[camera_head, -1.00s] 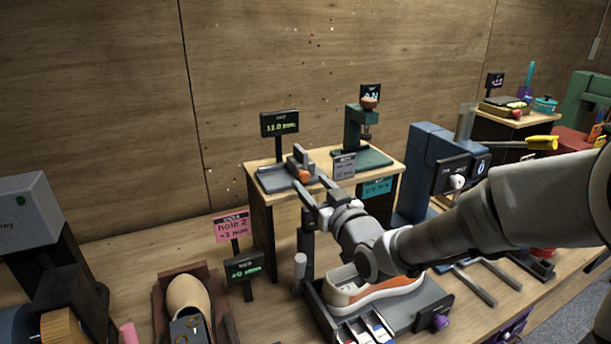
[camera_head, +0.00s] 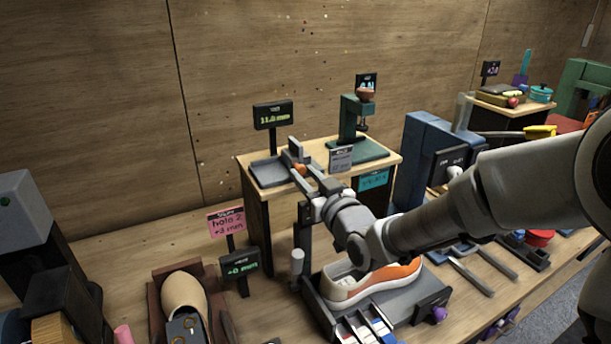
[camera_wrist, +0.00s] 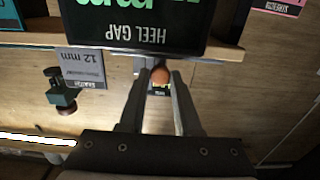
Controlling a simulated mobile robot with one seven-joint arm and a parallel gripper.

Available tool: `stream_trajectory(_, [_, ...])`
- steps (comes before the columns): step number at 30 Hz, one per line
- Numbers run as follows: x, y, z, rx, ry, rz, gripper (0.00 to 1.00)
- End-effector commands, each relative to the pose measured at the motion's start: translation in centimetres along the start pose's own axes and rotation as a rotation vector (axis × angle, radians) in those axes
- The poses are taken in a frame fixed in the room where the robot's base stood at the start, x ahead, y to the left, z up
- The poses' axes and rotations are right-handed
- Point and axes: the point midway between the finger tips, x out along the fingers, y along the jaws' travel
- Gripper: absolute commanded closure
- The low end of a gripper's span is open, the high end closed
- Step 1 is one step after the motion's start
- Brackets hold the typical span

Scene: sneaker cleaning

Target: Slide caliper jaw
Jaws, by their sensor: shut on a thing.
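The caliper stands on a small wooden stand, with a grey base (camera_head: 268,172) and a grey upright jaw (camera_head: 295,149). An orange knob (camera_head: 300,169) sits at the jaw's near side. My gripper (camera_head: 307,175) reaches it from the lower right, its fingers shut on the knob. In the wrist view the orange knob (camera_wrist: 160,75) shows between the fingertips of my gripper (camera_wrist: 160,82). The caliper's black display (camera_head: 272,115) reads about 11 mm; the last digit is unclear. In the wrist view a large display (camera_wrist: 135,25) reads HEEL GAP upside down.
A green press (camera_head: 350,120) and a 12 mm card (camera_head: 341,159) stand right of the caliper. An orange-and-white sneaker (camera_head: 372,283) lies on a grey fixture below my arm. A pink sign (camera_head: 227,224) stands at lower left. A blue machine (camera_head: 425,160) is to the right.

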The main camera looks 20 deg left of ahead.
Motion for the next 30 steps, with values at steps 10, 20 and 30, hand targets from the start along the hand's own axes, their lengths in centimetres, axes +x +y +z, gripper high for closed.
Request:
stream_trajectory(10, [0.01,0.00,-0.03,0.000,0.000,0.000,1.00])
stream_trajectory(20, [0.02,0.00,-0.05,0.000,0.001,0.000,1.00])
stream_trajectory(30, [0.02,0.01,-0.07,0.000,0.001,0.000,1.00])
